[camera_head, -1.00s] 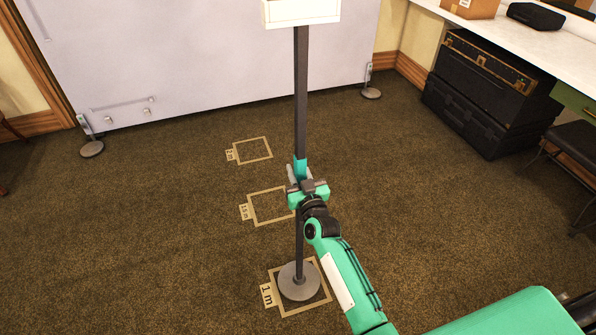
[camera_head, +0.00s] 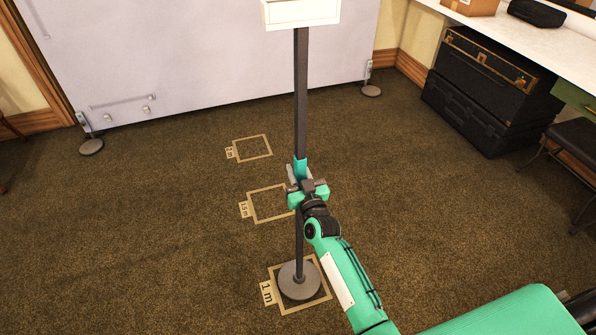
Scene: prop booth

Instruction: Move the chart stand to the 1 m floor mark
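The chart stand is a dark upright pole (camera_head: 301,95) with a white box-like head (camera_head: 301,11), cut off by the top edge, and a round grey base (camera_head: 299,280). My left gripper is not in view.
The 1.5 m mark (camera_head: 252,205) and the 2 m mark (camera_head: 236,153) lie empty farther back. A grey panel (camera_head: 210,50) on footed supports stands behind. Black cases (camera_head: 480,95), a counter (camera_head: 540,40) and a dark chair (camera_head: 573,145) are at the right.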

